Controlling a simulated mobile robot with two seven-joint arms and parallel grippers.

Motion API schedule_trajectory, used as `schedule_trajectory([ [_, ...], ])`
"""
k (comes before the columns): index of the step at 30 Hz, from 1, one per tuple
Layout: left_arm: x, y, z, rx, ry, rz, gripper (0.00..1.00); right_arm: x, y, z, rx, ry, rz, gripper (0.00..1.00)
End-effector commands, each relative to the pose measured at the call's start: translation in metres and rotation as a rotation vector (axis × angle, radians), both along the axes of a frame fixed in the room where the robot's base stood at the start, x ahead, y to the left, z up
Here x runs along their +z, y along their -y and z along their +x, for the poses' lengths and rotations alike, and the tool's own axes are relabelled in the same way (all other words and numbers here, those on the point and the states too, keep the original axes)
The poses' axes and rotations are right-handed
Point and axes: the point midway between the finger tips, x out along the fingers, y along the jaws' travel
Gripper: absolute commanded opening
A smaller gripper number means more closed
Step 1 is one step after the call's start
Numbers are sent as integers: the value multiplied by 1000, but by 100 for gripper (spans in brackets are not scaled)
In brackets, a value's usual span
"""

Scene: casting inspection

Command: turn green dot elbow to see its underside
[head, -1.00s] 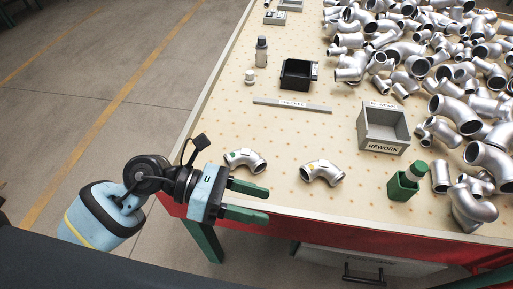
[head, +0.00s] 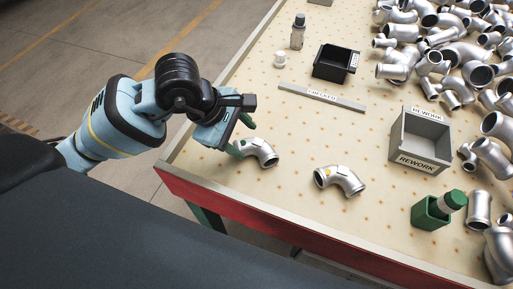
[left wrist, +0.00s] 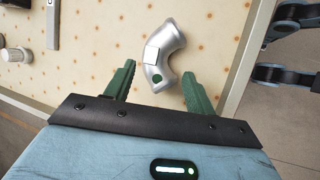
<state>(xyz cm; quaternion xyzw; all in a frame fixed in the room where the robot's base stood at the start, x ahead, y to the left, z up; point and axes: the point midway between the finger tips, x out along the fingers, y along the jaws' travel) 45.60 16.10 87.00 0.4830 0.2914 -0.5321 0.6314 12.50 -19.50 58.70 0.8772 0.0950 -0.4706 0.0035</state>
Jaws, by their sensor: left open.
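The green dot elbow (head: 262,152) is a silvery bent pipe lying on the table near its left front edge. In the left wrist view the elbow (left wrist: 166,50) shows a pale label and a green dot on its near end. My left gripper (head: 242,138) is above the table at the elbow's left end. In the left wrist view its green fingers (left wrist: 158,84) are apart, and the elbow's near end lies between their tips with gaps on both sides. A second elbow (head: 341,181) with a yellow mark lies to the right. My right gripper is not in view.
A grey REWORK bin (head: 421,141), a green holder (head: 432,213) with a green-capped item, a black bin (head: 336,63) and a CHECKED strip (head: 322,97) stand on the table. Many silvery fittings (head: 440,50) are piled at the right.

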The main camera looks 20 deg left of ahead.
Motion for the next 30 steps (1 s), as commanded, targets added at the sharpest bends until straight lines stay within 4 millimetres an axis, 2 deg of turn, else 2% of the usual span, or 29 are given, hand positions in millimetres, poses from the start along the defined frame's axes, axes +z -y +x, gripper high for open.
schedule_trajectory([
  [7,-9,5,3,0,-2,-2,55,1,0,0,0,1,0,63],
  [15,-40,21,14,1,-2,-3,55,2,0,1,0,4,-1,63],
  [18,-46,24,16,0,-1,-2,55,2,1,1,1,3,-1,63],
  [26,-47,24,17,0,0,-1,55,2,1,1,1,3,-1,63],
  [30,-47,24,16,0,0,-1,36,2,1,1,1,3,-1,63],
])
